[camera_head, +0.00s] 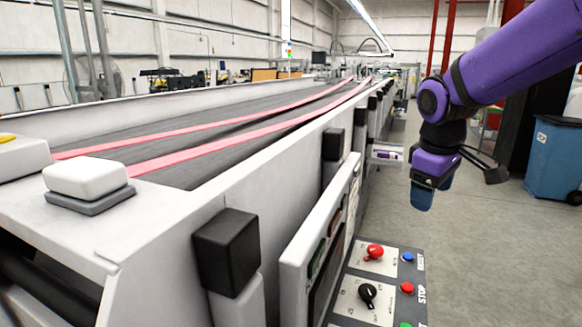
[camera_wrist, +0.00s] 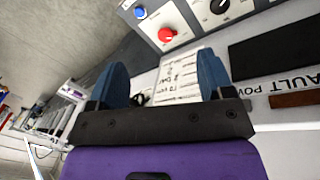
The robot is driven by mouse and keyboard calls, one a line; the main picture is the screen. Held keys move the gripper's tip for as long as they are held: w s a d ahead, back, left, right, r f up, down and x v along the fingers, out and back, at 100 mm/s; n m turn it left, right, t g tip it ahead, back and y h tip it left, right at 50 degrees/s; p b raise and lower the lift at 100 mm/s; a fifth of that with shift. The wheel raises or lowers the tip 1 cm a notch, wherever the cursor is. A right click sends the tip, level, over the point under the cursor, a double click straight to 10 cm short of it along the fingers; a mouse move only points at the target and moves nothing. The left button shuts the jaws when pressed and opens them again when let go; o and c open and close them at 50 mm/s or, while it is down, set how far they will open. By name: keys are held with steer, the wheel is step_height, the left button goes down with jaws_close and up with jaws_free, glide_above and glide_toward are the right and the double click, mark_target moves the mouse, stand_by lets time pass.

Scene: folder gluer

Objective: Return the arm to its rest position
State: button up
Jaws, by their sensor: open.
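My gripper (camera_head: 421,198) hangs from my purple arm at the right of the head view, with its blue fingers pointing down. It is in the air, beyond and above the control panel (camera_head: 388,262). In the wrist view my gripper (camera_wrist: 162,78) has its two blue fingers wide apart with nothing held between them. Past the fingers, a white labelled plate (camera_wrist: 180,80) shows. The panel's red knob (camera_wrist: 166,35) and blue button (camera_wrist: 140,12) lie further off at the top. The gripper touches nothing that I can see.
The folder gluer (camera_head: 262,150), with pink belts (camera_head: 250,130), fills the left and centre. Black blocks (camera_head: 228,250) stick out from its side. A blue bin (camera_head: 555,158) stands at the right. The grey floor (camera_head: 485,250) between machine and bin is clear.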

steer(key=s+d+r+m+t, duration=0.1)
steer(key=s+m, duration=0.1)
steer(key=s, duration=0.5)
steer(key=s+d+r+m+t+y, duration=0.1)
steer(key=s+m, duration=0.2)
steer(key=s, duration=0.4)
steer(key=s+d+r+m+t, duration=0.1)
steer(key=s+m, duration=0.1)
steer(key=s, duration=0.4)
steer(key=shift+s+d+r+m, duration=0.3)
steer(key=shift+s+r+m, duration=0.05)
steer(key=shift+s+m, duration=0.05)
steer(key=shift+c, duration=0.2)
